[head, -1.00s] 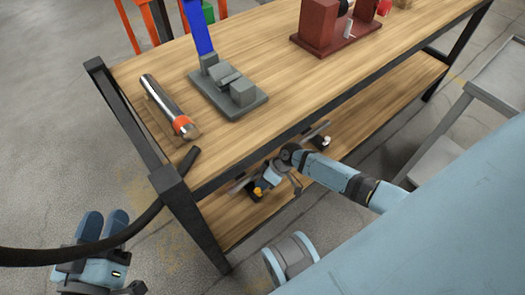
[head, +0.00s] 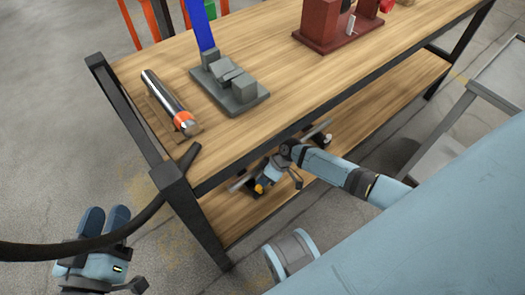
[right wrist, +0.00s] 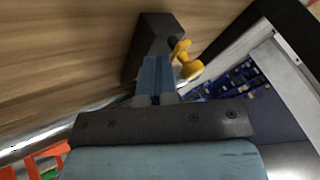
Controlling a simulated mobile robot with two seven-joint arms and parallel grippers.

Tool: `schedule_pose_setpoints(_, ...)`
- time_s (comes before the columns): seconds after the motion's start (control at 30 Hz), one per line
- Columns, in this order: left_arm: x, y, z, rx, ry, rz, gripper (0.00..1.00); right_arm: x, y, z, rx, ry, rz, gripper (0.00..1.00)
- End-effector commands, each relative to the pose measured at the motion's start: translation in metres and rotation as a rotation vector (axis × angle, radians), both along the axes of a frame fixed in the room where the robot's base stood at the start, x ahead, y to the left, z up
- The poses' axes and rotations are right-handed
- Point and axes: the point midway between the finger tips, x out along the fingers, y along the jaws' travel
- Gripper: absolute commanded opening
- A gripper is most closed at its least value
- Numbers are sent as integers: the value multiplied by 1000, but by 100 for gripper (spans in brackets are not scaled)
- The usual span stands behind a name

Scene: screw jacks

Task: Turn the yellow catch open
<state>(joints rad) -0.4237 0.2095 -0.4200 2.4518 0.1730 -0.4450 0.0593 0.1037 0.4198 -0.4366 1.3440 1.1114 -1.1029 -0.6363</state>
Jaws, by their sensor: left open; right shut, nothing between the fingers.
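The yellow catch (head: 259,188) is small and sits on a dark block at the near end of a grey bar, low by the bench's lower shelf. In the right wrist view the catch (right wrist: 187,62) has a rounded knob and stands just right of my fingers, beside the dark block (right wrist: 150,30). My right gripper (right wrist: 158,70) is shut and empty, its blue fingertips in front of the block; I cannot tell whether they touch the catch. In the head view its tips are partly hidden beside the catch. My left gripper (head: 103,225) is open and empty, left of the bench.
A pale catch (head: 326,138) is at the bar's far end. The wooden bench top (head: 280,60) overhangs the lower shelf (head: 380,110). On top are a grey fixture (head: 240,93), a metal cylinder with an orange band (head: 165,95) and a dark red stand (head: 325,28). A bench leg (head: 200,225) stands nearby.

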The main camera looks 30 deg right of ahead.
Motion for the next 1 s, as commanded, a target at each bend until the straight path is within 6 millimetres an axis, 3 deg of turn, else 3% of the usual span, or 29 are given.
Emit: schedule_pose_setpoints(1.0, 0, 0, -1, 1, 3, -2, 43, 1, 2, -1, -1, 1, 72, 0)
